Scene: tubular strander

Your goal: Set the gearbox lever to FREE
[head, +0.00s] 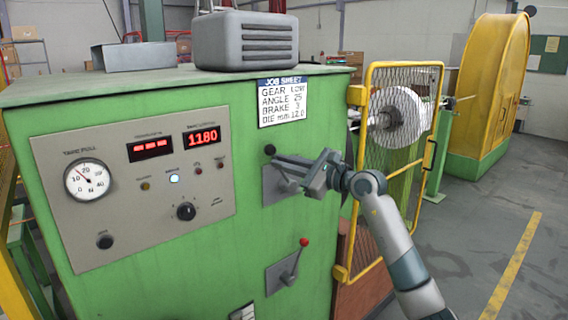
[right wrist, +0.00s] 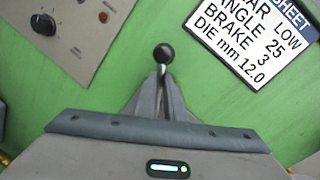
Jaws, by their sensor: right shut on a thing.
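A lever with a black ball knob (head: 270,150) stands out from a grey plate (head: 270,192) on the green cabinet front; I take it for the gearbox lever. Its markings cannot be read here. My right gripper (head: 281,163) reaches it from the right and is shut on the lever's stem, just below the knob. In the right wrist view the knob (right wrist: 164,54) shows just beyond the two fingertips (right wrist: 163,80), which close around the stem. The lower part of the lever is hidden by the gripper. My left gripper is not in view.
A second lever with a red knob (head: 304,242) sits lower on the cabinet. A job sheet (head: 285,101) reads GEAR LOW. A control panel (head: 130,225) with dial and displays is at left. A yellow mesh gate (head: 404,88) stands close behind my right arm; open floor lies right.

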